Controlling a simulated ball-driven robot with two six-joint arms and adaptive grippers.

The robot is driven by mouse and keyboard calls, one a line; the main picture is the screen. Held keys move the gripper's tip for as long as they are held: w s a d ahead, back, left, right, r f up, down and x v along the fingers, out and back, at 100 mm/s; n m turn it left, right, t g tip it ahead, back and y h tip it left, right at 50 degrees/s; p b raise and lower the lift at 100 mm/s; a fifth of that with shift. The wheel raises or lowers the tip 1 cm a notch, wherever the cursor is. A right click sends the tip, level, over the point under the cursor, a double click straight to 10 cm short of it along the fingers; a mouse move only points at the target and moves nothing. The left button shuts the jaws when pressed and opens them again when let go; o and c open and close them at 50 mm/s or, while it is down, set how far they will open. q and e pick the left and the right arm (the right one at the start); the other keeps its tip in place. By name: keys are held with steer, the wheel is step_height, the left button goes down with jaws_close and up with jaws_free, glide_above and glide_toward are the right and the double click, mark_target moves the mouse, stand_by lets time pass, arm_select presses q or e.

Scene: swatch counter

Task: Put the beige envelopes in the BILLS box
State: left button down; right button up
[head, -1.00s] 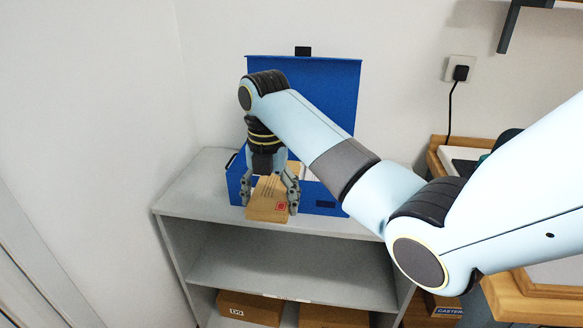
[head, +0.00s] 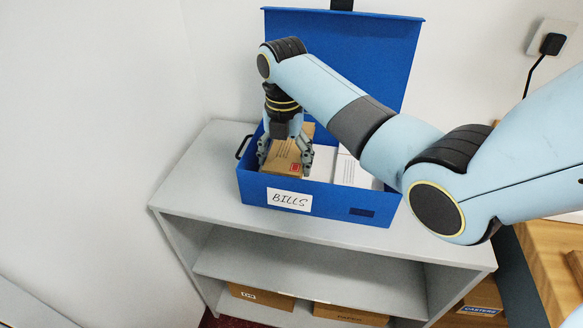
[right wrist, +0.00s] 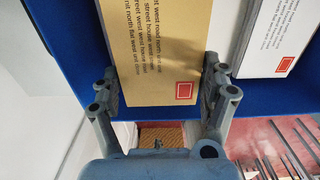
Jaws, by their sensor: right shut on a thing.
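The blue BILLS box (head: 334,204) stands on top of a grey shelf unit with its lid up at the back and a white label on its front. My right gripper (head: 284,166) points down inside the left part of the box and is shut on a beige envelope (head: 280,154). In the right wrist view the envelope (right wrist: 165,45) lies between the two fingers (right wrist: 161,82), with printed lines and a red stamp. White envelopes (head: 352,174) lie in the box to the right of it. Whether the beige envelope touches the floor of the box is hidden. My left gripper is out of view.
The grey shelf top (head: 190,180) is bare left of the box. Cardboard boxes (head: 262,297) stand on the lower shelf. A wooden surface (head: 550,265) is at the right. A wall socket with a black plug (head: 552,43) is at the upper right.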

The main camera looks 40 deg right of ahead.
steer(key=shift+f, duration=0.45)
step_height(320, 180, down, 4)
steer(key=shift+r, duration=0.25)
steer(key=shift+f, duration=0.1)
steer(key=o, duration=1.1)
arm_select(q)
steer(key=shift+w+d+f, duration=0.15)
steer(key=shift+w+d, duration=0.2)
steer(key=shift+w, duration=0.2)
arm_select(e)
steer(key=shift+o, duration=0.2)
step_height(320, 180, up, 12)
steer(key=shift+r, duration=0.1)
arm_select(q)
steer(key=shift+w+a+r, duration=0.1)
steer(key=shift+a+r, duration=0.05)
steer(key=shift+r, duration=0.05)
